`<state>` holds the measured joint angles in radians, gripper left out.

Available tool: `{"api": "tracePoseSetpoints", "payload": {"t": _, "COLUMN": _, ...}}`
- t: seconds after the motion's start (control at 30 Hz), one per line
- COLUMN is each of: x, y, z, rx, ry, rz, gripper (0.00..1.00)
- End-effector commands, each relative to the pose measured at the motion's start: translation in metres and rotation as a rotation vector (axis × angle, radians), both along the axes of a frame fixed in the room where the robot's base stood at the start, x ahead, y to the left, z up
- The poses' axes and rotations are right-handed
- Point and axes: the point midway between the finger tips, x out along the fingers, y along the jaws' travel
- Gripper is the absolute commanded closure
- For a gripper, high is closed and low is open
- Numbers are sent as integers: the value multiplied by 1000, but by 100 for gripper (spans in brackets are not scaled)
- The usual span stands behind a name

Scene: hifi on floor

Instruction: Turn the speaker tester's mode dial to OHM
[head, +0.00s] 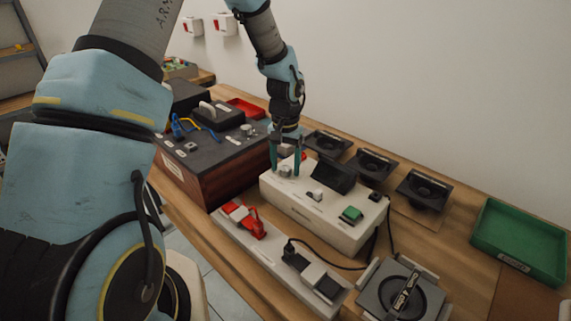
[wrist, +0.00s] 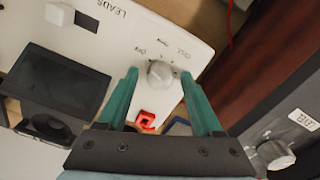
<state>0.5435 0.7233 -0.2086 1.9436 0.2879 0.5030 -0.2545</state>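The speaker tester (head: 304,213) is a white box on the wooden bench, with a dark tilted screen (head: 333,174) and a green button (head: 350,214). Its light grey mode dial (wrist: 160,74) sits on the panel in the wrist view, with small labels around it too tilted and tiny to read surely. My gripper (head: 287,166) is over the dial's end of the tester, pointing down. In the wrist view its two green fingers stand open on either side of the dial, with a narrow gap visible at each side. A red part (wrist: 146,120) shows between the fingers.
A dark-topped wooden box (head: 224,160) with cables and a knob stands close left of the tester. A power strip (head: 262,249) with red plug and black cable lies in front. Several black speakers (head: 374,166) line the back. A green tray (head: 520,240) is at right.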

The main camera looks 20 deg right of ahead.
Motion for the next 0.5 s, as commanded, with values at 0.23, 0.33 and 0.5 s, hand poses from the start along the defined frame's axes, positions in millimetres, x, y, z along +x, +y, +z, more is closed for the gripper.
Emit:
{"api": "tracePoseSetpoints", "payload": {"t": 0.23, "x": 0, "y": 0, "z": 0, "rx": 0, "ry": 0, "rz": 0, "gripper": 62}}
{"api": "tracePoseSetpoints", "payload": {"t": 0.33, "x": 0, "y": 0, "z": 0, "rx": 0, "ry": 0, "rz": 0, "gripper": 73}}
{"api": "tracePoseSetpoints", "payload": {"t": 0.5, "x": 0, "y": 0, "z": 0, "rx": 0, "ry": 0, "rz": 0, "gripper": 92}}
